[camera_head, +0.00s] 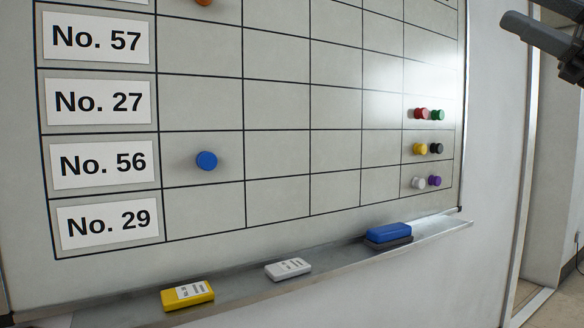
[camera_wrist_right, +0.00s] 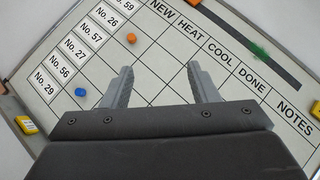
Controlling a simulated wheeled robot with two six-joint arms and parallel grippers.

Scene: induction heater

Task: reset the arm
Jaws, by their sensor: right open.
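My right gripper (camera_wrist_right: 162,72) is open and empty in the right wrist view, its two grey fingers apart in front of the whiteboard (camera_wrist_right: 150,88). In the head view part of my right gripper (camera_head: 512,24) shows at the upper right edge, beside the board and clear of it. My left gripper is not in view. The whiteboard (camera_head: 280,155) carries a grid with number labels. A blue magnet (camera_head: 206,160) sits in the first column of row No. 56. An orange magnet (camera_head: 204,2) is in the row above No. 57, cut by the frame's top edge.
A tray ledge (camera_head: 340,262) runs under the board with a yellow box (camera_head: 187,295), a white box (camera_head: 288,269) and a blue eraser (camera_head: 389,233). Several coloured magnets, including a red one (camera_head: 420,114), sit at the board's right. A doorway edge (camera_head: 525,150) stands farther right.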

